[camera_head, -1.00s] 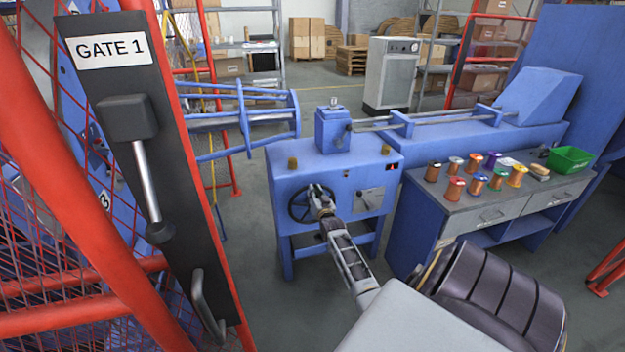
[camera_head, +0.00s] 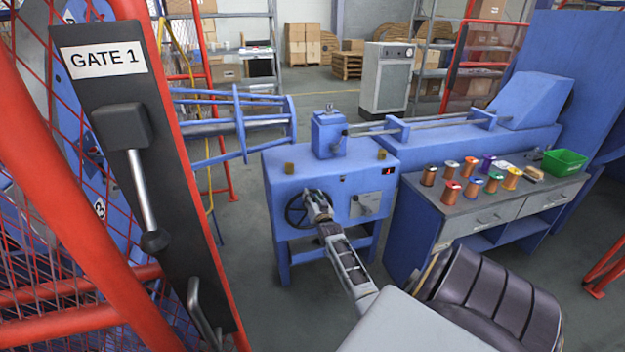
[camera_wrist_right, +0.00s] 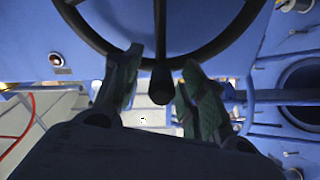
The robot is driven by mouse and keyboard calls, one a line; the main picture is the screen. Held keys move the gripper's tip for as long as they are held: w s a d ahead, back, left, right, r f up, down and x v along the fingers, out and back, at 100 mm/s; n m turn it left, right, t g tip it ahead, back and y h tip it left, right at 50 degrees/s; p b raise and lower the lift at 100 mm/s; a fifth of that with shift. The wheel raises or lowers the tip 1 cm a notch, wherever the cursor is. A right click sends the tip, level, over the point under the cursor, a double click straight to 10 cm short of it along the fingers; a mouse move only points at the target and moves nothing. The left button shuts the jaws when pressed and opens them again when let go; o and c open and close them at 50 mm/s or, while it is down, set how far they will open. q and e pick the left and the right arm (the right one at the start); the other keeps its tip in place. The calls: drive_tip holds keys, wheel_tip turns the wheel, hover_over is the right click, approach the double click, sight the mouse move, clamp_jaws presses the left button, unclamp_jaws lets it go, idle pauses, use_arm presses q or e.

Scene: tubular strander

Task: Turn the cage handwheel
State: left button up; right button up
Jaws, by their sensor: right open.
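The cage handwheel (camera_head: 289,210) is a dark spoked wheel on the front of a blue machine cabinet (camera_head: 276,180). In the wrist view its rim (camera_wrist_right: 108,43) arcs across the top, with a spoke above and a dark knob handle (camera_wrist_right: 161,88) at the rim. My right gripper (camera_head: 309,198) is at the right part of the wheel in the head view and hides some of it. In the wrist view my right gripper (camera_wrist_right: 160,75) is open, one finger on each side of the knob, with visible gaps. My left gripper is not in view.
A gate post labelled GATE 1 (camera_head: 104,59) with a lever and red mesh fence (camera_head: 95,185) stands close at the left. A bench (camera_head: 440,212) with several spools and a green bin (camera_head: 565,162) stands right of the cabinet. Grey floor (camera_head: 250,290) is clear in front.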

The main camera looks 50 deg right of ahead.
drive_tip(key=shift+s+a+f, duration=0.1)
drive_tip(key=shift+s+a, duration=0.25)
drive_tip(key=shift+s, duration=0.1)
drive_tip(key=v, duration=1)
drive_tip(key=shift+s+a, duration=0.2)
drive_tip(key=shift+s, duration=0.15)
idle(0.6)
